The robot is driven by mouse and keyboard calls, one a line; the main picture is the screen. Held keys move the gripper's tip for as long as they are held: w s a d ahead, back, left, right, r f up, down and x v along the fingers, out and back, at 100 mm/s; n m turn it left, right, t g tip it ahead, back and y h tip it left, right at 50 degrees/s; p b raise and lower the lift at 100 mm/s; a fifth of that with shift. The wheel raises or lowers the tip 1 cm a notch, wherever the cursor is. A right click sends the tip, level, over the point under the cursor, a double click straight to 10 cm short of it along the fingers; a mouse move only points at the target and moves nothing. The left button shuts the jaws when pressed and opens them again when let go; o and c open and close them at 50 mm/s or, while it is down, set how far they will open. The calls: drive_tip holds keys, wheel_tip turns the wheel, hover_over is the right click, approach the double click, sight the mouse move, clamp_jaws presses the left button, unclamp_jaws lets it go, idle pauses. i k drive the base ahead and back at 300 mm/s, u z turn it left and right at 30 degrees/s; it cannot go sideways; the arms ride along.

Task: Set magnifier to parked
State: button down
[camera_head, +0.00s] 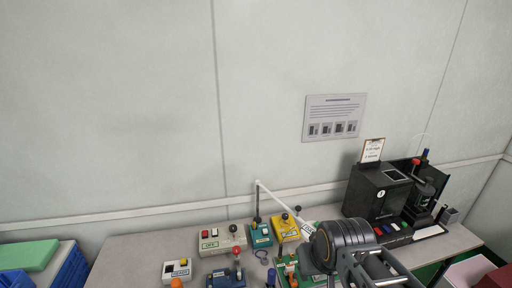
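A thin white jointed arm, which looks like the magnifier's (277,197), rises from a dark post among the testers and slants down to the right. Its lower end passes close to my dark wrist, and I cannot make out a lens there. My gripper (378,268) is at the bottom edge, right of centre, partly cut off by the frame. Its fingertips are not clear, so I cannot tell whether it is open or touches anything.
Small testers crowd the table (130,258): a grey box (222,239), a teal box (261,236), a yellow box (285,229) and a blue box (226,277). A black machine (375,192) stands at right. A blue crate (72,270) is at left. The table's left part is bare.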

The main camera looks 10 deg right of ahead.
sight(308, 228)
drive_tip(key=z, duration=1.4)
drive_tip(key=i, duration=0.55)
drive_tip(key=u, duration=2.5)
